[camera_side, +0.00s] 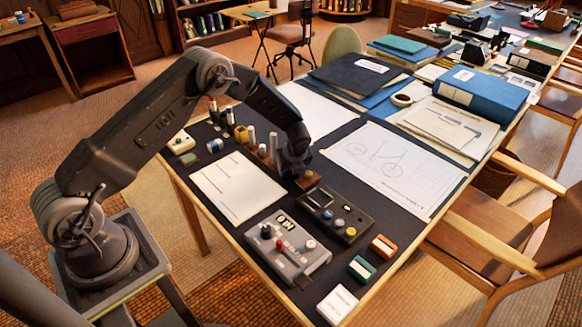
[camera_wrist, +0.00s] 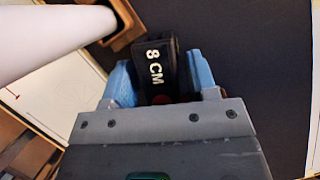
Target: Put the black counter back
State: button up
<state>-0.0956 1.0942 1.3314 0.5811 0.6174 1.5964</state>
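My gripper (camera_wrist: 161,85) has blue fingertips, one on each side of a black block (camera_wrist: 153,65) marked "8 CM" in white. Narrow dark strips lie between block and fingers, so I cannot tell whether they press on it. A small dark red part shows below the block between the fingers. In the side view my gripper (camera_side: 295,168) points down at the dark board, and its fingers and the block are hard to make out. I cannot tell for certain that this block is the black counter.
A wooden tray (camera_wrist: 128,28) lies just beyond the block, and a large white cylinder (camera_wrist: 45,40) stands close on the left. A grey control box (camera_side: 287,250) and a dark box with knobs (camera_side: 335,214) stand in front. The drawing sheet (camera_side: 392,165) lies right.

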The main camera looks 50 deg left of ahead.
jog(key=shift+o, duration=0.3)
jog(key=shift+r, duration=0.15)
jog(key=shift+d+r, duration=0.1)
jog(key=shift+r, duration=0.2)
jog(key=s+d+r+n+t, duration=0.15)
jog(key=s+r+n, duration=0.3)
jog(key=r, duration=0.55)
jog(key=s+d+r+n+h, duration=0.1)
jog(key=s+d+r+n, duration=0.3)
jog(key=r, duration=0.6)
jog(key=s+d+r+n, duration=0.2)
jog(key=s+r, duration=0.4)
jog(key=r, duration=0.4)
jog(key=s+d+r+n+t+h, duration=0.1)
jog(key=s+d+r+n, duration=0.1)
jog(key=s+n, duration=0.4)
jog(key=s+d+r+n+t+h, duration=0.1)
jog(key=s+n, duration=0.5)
jog(key=s, duration=0.6)
jog(key=shift+s+d+r+h, duration=0.3)
jog(key=shift+d+r+h, duration=0.1)
jog(key=shift+r, duration=0.2)
